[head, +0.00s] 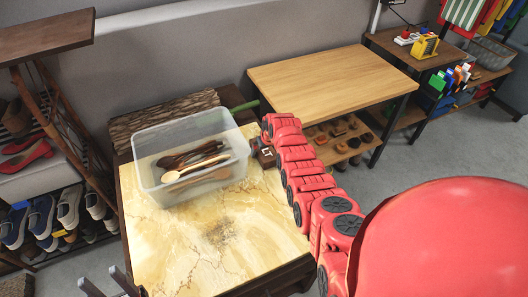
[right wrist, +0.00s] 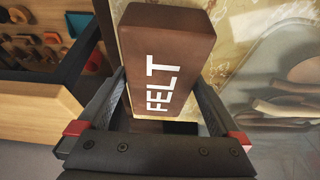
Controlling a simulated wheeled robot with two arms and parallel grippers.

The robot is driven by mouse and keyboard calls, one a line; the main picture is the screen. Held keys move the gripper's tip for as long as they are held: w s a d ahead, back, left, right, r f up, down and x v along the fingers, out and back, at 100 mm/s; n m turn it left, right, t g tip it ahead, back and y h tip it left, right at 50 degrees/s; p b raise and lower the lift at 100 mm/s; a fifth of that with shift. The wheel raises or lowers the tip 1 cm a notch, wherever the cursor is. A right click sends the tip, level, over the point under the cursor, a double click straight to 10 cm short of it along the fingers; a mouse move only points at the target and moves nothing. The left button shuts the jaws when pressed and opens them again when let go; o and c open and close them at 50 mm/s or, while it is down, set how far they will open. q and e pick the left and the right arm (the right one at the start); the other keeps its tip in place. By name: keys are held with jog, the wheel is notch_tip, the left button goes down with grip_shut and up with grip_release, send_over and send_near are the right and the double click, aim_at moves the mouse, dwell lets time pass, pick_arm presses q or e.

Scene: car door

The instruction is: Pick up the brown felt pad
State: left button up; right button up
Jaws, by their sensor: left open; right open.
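The brown felt pad (right wrist: 165,50) is a dark brown block with white FELT lettering. In the right wrist view it lies between the two open fingers of my right gripper (right wrist: 160,88), with small gaps beside it, so it does not look clamped. In the head view the pad (head: 266,157) is small, at the far right edge of the marbled table (head: 190,245), next to the clear bin and partly hidden by my right gripper (head: 262,143). My left gripper (head: 112,284) is open and empty at the bottom left, by the table's near edge.
A clear plastic bin (head: 150,178) with wooden spoons stands close left of the pad. A log (head: 165,115) lies behind it. A wooden table (head: 330,80) with a lower shelf of small items stands to the right. The marbled table's front is clear.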

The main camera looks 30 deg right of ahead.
jog(key=c, duration=1.1)
jog(key=shift+r, duration=0.15)
notch_tip(320, 180, up, 9)
jog(key=shift+w+f+b, duration=0.1)
jog(key=shift+b, duration=1)
jog(key=shift+r, duration=0.5)
